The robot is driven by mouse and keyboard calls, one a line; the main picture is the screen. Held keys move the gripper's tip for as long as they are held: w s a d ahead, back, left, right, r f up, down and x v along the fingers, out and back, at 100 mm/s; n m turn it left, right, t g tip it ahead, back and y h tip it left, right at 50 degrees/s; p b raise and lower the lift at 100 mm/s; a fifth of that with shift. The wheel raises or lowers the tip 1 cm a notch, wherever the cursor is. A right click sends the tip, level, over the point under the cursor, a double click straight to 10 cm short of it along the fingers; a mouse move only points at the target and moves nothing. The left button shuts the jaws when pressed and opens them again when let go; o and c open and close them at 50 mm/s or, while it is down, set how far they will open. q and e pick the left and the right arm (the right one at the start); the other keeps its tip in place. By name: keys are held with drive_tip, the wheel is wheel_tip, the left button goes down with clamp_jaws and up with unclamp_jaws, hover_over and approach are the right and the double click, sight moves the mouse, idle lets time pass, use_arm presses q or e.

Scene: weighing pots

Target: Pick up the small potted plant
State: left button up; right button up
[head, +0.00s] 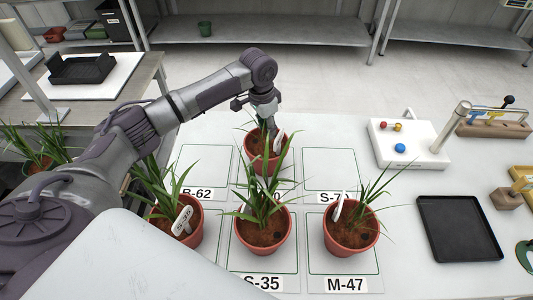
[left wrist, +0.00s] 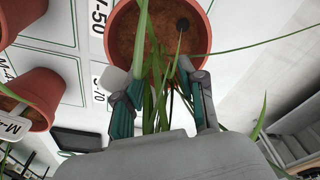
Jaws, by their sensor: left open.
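A small potted plant in a terracotta pot (head: 257,163) stands at the back middle of the white table. My left gripper (head: 268,125) is directly above it, pointing down among its leaves. In the left wrist view the open fingers of this gripper (left wrist: 153,78) are on either side of green leaves, with the pot (left wrist: 203,42) just beyond them. I cannot tell whether a finger touches the leaves or the rim. Similar plants stand in front: a left pot (head: 190,228), a middle pot (head: 264,240) and a right pot (head: 350,240). My right gripper is not in view.
The pots stand on labelled outlined squares; the square marked S-7 (head: 331,168) is empty. On the right are a white board with coloured balls (head: 420,152) and a black tray (head: 459,228). Another plant (head: 38,163) stands on a side table at the left.

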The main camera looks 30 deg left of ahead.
sight(267, 150)
use_arm(q)
wheel_tip(267, 150, down, 5)
drive_tip(key=shift+w+f+p, duration=0.1)
drive_tip(key=shift+p, duration=0.5)
clamp_jaws()
drive_tip(key=shift+w, duration=0.1)
